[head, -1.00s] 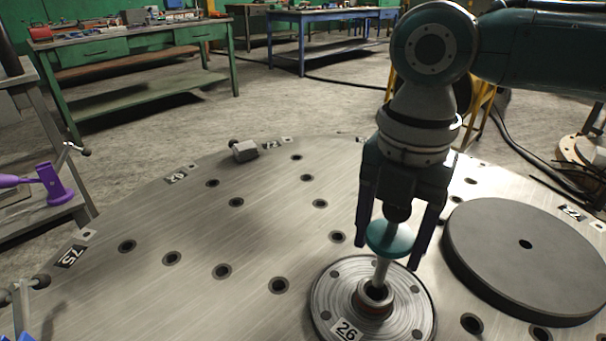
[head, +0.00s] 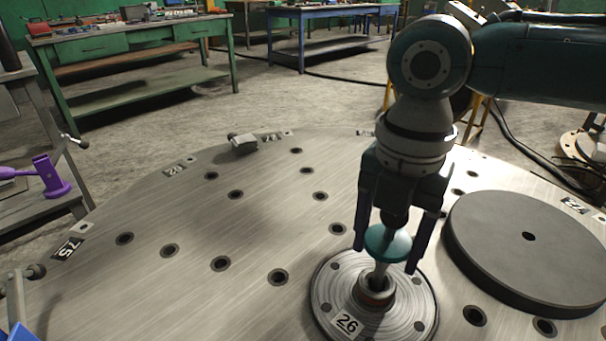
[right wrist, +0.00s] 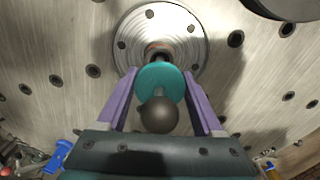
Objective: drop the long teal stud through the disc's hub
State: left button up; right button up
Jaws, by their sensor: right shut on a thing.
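The long teal stud (head: 388,243) has a teal collar, a pale shank below it and a dark rounded head, which shows in the right wrist view (right wrist: 158,115). My right gripper (head: 386,260) is shut on the stud and holds it slightly tilted, with its fingers either side of the collar. The metal disc (head: 408,300), tagged 26, lies flat on the round table. The shank's lower end is at the mouth of the disc's raised hub (head: 376,293); how deep it sits is hidden. The collar is clearly above the hub rim. My left gripper is not in view.
A thick dark round plate (head: 530,250) lies close to the right of the disc. The round table (head: 270,220) is otherwise clear, with several holes. A purple item (head: 52,178) stands at left.

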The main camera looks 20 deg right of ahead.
aim_at(375, 288)
jog(key=shift+f+b, duration=0.45)
jog(key=shift+f, duration=0.4)
jog(key=shift+p, duration=0.4)
jog(key=shift+f, duration=0.4)
dwell(0.5)
jog(key=shift+f+b, duration=0.35)
jog(key=shift+b, duration=0.05)
jog(key=shift+f+b, duration=0.3)
jog(key=shift+f, duration=0.15)
dwell(0.4)
jog(key=shift+f+b, duration=0.65)
jog(key=shift+f, duration=0.3)
dwell(0.3)
jog(key=shift+f, duration=0.1)
dwell(0.7)
jog(key=shift+p, duration=0.35)
dwell(0.6)
